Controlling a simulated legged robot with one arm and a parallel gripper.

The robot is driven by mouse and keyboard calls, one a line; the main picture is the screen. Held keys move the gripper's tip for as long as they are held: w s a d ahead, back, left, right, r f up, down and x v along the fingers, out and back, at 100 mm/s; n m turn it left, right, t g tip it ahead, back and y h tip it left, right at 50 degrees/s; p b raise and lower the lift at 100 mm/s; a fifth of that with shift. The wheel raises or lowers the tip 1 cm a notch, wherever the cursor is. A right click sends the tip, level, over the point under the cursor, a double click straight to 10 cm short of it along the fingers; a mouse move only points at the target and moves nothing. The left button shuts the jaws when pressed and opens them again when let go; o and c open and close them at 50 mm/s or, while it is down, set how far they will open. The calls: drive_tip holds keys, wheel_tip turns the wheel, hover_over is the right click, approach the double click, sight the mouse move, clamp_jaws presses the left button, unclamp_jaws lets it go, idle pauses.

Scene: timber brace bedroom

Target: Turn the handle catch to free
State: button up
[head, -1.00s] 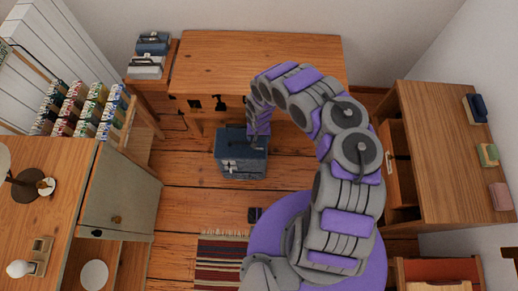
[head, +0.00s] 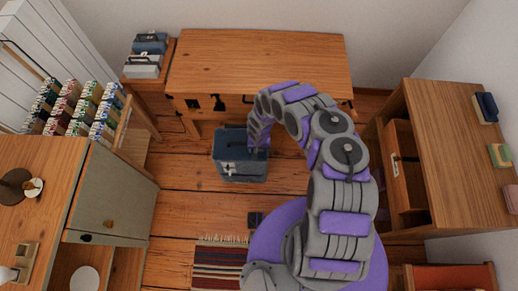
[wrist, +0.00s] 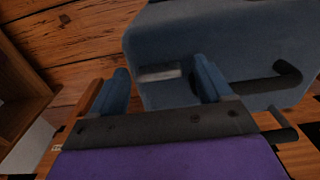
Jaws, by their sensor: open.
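A blue-grey case (head: 232,172) stands on the floor in front of the wooden table, with small light metal fittings on its near side. In the wrist view the case (wrist: 225,45) fills the upper right. A pale metal catch piece (wrist: 160,74) shows between my fingertips, and a dark bar handle (wrist: 280,82) sticks out to the right. My gripper (wrist: 163,82) is open, its two blue fingers either side of the metal piece. I cannot tell whether they touch it. In the head view my gripper (head: 258,148) is at the case's upper right, its fingers hidden.
A wooden table (head: 255,62) stands behind the case. A desk with an open drawer (head: 405,165) is to the right. A cabinet (head: 110,195) and a rack of small packets (head: 70,110) are to the left. A striped rug (head: 218,265) and bare floorboards lie in front.

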drive_tip(key=c, duration=1)
drive_tip(key=shift+c, duration=0.2)
